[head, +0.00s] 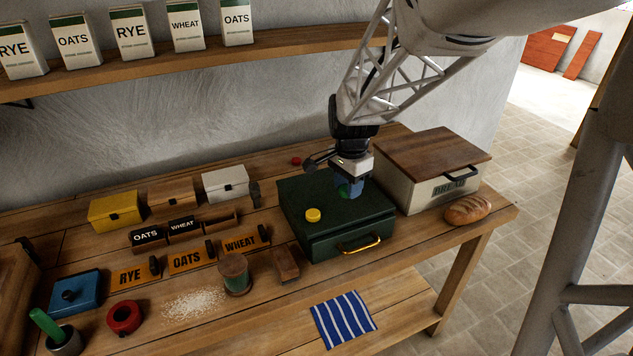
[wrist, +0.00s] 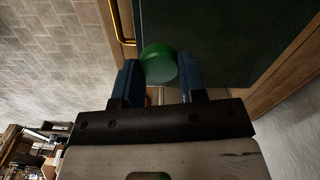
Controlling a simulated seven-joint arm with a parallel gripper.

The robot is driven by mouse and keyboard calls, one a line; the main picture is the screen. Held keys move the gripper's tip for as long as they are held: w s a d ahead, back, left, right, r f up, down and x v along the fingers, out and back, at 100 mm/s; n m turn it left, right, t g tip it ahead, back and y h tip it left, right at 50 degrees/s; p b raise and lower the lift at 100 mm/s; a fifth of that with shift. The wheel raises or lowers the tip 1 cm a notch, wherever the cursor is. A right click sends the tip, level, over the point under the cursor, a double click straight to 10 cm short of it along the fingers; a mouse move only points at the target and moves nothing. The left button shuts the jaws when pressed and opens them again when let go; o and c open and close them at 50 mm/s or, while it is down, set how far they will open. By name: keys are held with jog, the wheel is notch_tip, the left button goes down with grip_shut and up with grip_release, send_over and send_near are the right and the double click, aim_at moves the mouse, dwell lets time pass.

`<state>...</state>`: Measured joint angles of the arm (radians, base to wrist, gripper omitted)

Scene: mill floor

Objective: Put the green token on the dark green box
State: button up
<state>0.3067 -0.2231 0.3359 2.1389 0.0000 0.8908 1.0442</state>
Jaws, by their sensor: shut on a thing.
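The dark green box (head: 345,225) with a brass handle stands on the bench, its lid shut. It also fills the upper right of the wrist view (wrist: 225,40). My gripper (head: 348,191) is over the right part of its lid, blue fingers pointing down. The gripper is shut on the green token (wrist: 158,62), a round disc between the two fingertips in the wrist view. In the head view the token is mostly hidden by the fingers. I cannot tell whether the token touches the lid.
A yellow token (head: 313,215) lies on the lid, left of my gripper. A red token (head: 296,161) is on the bench behind. A bread bin (head: 425,195) stands close on the right, a loaf (head: 468,210) before it. Small boxes and labels crowd the left.

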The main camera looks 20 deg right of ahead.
jog(key=s+a+f, duration=0.1)
jog(key=s+a, duration=0.1)
jog(key=s, duration=0.4)
jog(key=s+a+f, duration=0.1)
jog(key=s+a, duration=0.2)
jog(key=s, duration=0.3)
jog(key=shift+s+a, duration=0.3)
jog(key=shift+s, duration=0.05)
jog(key=shift+f, duration=0.1)
send_over(335, 211)
jog(key=shift+d+f, duration=0.1)
jog(key=shift+f, duration=0.65)
jog(key=shift+f, duration=1.75)
jog(key=shift+f, duration=0.15)
jog(key=o, duration=0.9)
